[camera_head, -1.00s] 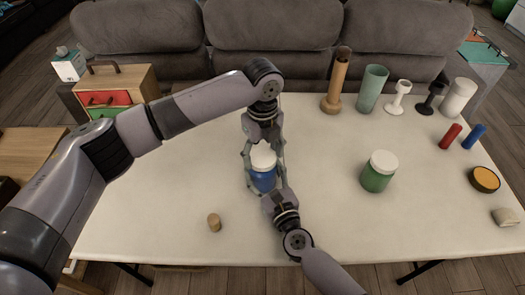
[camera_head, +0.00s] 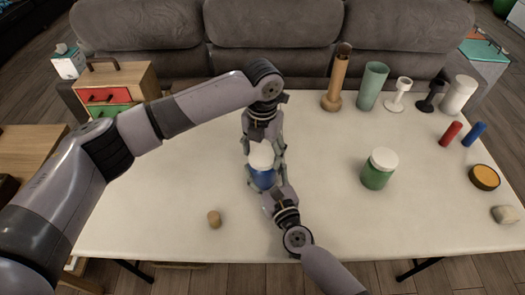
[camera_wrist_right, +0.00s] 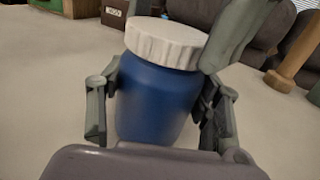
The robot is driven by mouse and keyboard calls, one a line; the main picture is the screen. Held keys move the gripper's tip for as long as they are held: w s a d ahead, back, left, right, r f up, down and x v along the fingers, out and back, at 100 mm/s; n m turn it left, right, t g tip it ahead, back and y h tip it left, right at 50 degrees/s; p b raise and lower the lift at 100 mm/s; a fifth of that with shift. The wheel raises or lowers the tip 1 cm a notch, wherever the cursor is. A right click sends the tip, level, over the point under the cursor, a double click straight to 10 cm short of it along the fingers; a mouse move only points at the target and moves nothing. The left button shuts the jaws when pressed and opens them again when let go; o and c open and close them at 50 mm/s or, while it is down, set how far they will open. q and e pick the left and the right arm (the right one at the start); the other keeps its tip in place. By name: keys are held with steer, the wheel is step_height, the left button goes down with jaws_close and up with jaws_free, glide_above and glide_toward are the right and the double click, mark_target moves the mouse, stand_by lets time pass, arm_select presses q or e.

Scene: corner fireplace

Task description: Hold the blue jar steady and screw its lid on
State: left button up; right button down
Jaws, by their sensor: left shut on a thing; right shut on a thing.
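The blue jar (camera_head: 263,179) stands upright near the middle of the white table, and it fills the middle of the right wrist view (camera_wrist_right: 155,100). Its white ribbed lid (camera_head: 261,155) sits on top of the jar, and also shows in the wrist view (camera_wrist_right: 165,42). I cannot tell how far it is threaded. My right gripper (camera_head: 268,184) is shut on the jar's body from the front, one finger on each side. My left gripper (camera_head: 263,152) reaches in from behind and above and is shut on the lid. One of its fingers touches the lid's right side in the wrist view.
A green jar with a white lid (camera_head: 379,169) stands to the right. A small wooden cylinder (camera_head: 214,219) lies front left. Vases and candle holders line the back right; red and blue cylinders and an orange-topped tin (camera_head: 484,177) are far right. A drawer box (camera_head: 115,88) stands back left.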

arm_select(q)
steer(key=m, duration=0.6)
steer(key=o, duration=0.8)
steer(key=shift+c, duration=0.2)
steer(key=shift+r, duration=2.25)
steer(key=shift+c, duration=0.3)
